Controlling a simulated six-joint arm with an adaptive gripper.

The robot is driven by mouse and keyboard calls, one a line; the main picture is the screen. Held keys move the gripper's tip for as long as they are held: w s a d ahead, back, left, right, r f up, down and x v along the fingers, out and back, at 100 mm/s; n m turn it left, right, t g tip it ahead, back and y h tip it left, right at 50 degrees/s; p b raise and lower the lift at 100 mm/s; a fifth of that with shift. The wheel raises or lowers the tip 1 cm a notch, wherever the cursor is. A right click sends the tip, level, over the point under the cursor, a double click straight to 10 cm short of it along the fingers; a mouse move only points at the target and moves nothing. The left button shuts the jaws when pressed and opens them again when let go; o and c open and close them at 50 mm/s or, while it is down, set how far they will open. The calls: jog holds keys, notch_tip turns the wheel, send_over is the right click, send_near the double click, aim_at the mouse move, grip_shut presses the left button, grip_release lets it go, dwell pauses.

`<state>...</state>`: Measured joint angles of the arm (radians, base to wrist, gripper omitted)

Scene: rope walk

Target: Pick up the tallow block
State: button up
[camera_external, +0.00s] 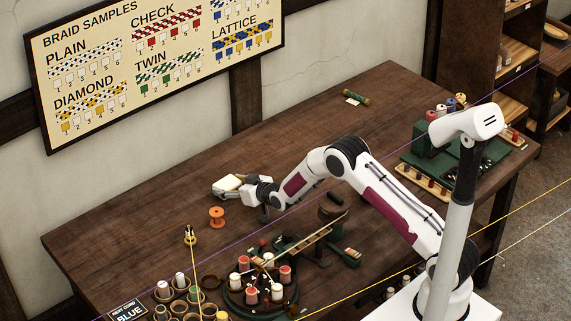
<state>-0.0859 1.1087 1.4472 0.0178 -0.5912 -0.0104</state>
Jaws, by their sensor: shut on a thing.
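A small cream block (229,183), which looks like the tallow block, is between the fingers of my gripper (226,188). My gripper reaches left from the wrist over the back left part of the table and is shut on the block. The fingers hide part of the block. I cannot tell whether the block touches the table or is a little above it.
An orange spool (217,217) stands just in front of my gripper. A round dark braiding stand (261,284) with several bobbins is nearer the front. A green machine (450,150) sits at the right. A green-wrapped roll (356,97) lies at the back.

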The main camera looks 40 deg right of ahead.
aim_at(230, 185)
jog(key=shift+r, duration=0.1)
jog(key=shift+r, duration=4.95)
